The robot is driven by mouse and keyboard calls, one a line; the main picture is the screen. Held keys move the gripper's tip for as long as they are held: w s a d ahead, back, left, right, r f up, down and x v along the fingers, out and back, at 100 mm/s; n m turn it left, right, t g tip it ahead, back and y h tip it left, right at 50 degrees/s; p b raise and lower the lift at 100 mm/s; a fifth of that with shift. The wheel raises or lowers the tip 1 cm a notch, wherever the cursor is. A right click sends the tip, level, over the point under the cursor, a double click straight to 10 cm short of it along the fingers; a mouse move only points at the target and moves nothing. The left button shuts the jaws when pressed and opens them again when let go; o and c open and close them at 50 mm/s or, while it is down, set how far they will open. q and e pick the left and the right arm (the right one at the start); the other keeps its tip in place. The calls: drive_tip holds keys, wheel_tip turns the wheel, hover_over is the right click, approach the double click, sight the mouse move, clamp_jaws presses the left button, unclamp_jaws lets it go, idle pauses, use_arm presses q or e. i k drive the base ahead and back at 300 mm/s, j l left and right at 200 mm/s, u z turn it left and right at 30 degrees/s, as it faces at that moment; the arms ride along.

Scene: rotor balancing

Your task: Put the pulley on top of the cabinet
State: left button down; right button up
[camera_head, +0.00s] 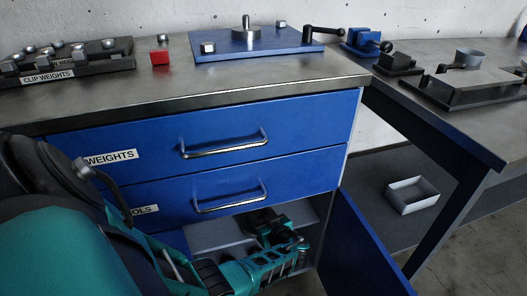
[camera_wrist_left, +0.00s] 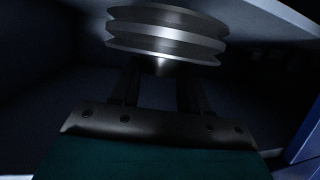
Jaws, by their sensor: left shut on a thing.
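The pulley (camera_wrist_left: 165,38) is a grey metal wheel with grooves around its rim. In the left wrist view it sits at the fingertips of my left gripper (camera_wrist_left: 162,70), which is shut on the hub below the wheel. In the head view my left gripper (camera_head: 283,232) reaches into the open lower compartment of the blue cabinet (camera_head: 300,124); I cannot make the pulley out clearly there. The cabinet's grey metal top (camera_head: 190,88) is well above the gripper. My right gripper is not in view.
The top carries a black weight rack (camera_head: 60,72), a red block (camera_head: 159,57) and a blue fixture plate (camera_head: 275,46). Its front middle is clear. The open blue door (camera_head: 362,250) stands right of my arm. A second table (camera_head: 470,125) stands at right.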

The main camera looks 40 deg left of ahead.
sight(113, 91)
drive_tip(key=k+l, duration=0.1)
drive_tip(key=l, duration=0.6)
drive_tip(key=k+l, duration=0.1)
drive_tip(key=l, duration=0.65)
